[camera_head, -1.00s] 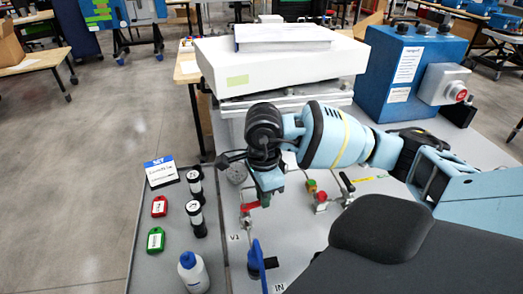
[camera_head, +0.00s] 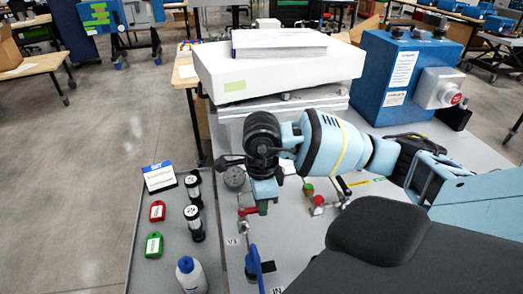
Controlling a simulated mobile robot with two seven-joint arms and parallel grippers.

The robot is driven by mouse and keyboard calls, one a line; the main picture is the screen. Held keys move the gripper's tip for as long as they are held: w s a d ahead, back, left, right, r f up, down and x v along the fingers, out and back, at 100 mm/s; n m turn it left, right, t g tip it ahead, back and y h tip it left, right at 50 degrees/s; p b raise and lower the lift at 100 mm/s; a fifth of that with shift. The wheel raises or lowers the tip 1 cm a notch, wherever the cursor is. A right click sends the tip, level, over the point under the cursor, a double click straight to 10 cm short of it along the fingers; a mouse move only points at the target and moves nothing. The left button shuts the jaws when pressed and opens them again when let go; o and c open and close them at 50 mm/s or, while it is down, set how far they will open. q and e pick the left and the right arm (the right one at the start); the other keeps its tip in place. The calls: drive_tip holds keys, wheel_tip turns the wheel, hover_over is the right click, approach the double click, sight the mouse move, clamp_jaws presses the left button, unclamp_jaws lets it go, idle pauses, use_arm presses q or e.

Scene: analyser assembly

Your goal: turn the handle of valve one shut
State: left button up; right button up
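A small valve with a red handle (camera_head: 248,211) stands on a thin pipe on the grey panel. A small label (camera_head: 232,240) starting with V lies just below it; its number is hard to read. My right gripper (camera_head: 263,207) points down right beside the red handle. The arm and gripper body hide its fingers, so I cannot tell whether they are open or touch the handle. Which of these is valve one is not clearly readable. My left gripper is not in view.
A round gauge (camera_head: 235,178) sits left of my gripper. A blue box (camera_head: 401,75) stands behind.

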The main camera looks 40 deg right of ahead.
drive_tip(key=o, duration=0.3)
drive_tip(key=shift+o, duration=0.2)
wheel_tip(320, 180, up, 8)
idle(0.4)
drive_tip(key=shift+f, duration=0.1)
